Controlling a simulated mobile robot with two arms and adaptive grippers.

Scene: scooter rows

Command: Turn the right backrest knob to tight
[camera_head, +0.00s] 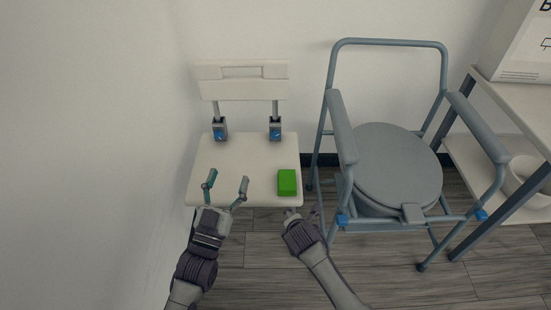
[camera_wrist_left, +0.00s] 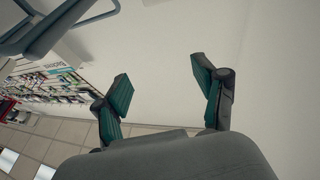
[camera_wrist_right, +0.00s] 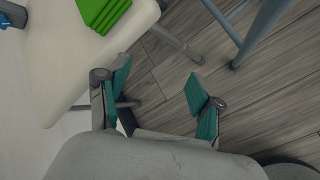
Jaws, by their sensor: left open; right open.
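The white shower chair (camera_head: 240,165) has a backrest (camera_head: 241,80) on two metal posts. A blue knob sits on a grey bracket at the foot of each post: the right backrest knob (camera_head: 275,134) and the left backrest knob (camera_head: 220,135). How tight either is cannot be told. My left gripper (camera_head: 227,183) is open and empty above the front left of the seat, apart from both knobs. My right gripper (camera_head: 303,212) is at the seat's front right corner; it shows open and empty in the right wrist view (camera_wrist_right: 159,84).
A green block (camera_head: 287,183) lies on the seat's right side; it also shows in the right wrist view (camera_wrist_right: 102,12). A grey-blue commode chair (camera_head: 397,165) stands close on the right, beside a shelf table (camera_head: 515,105) with a box (camera_head: 520,45). A bare wall is at left.

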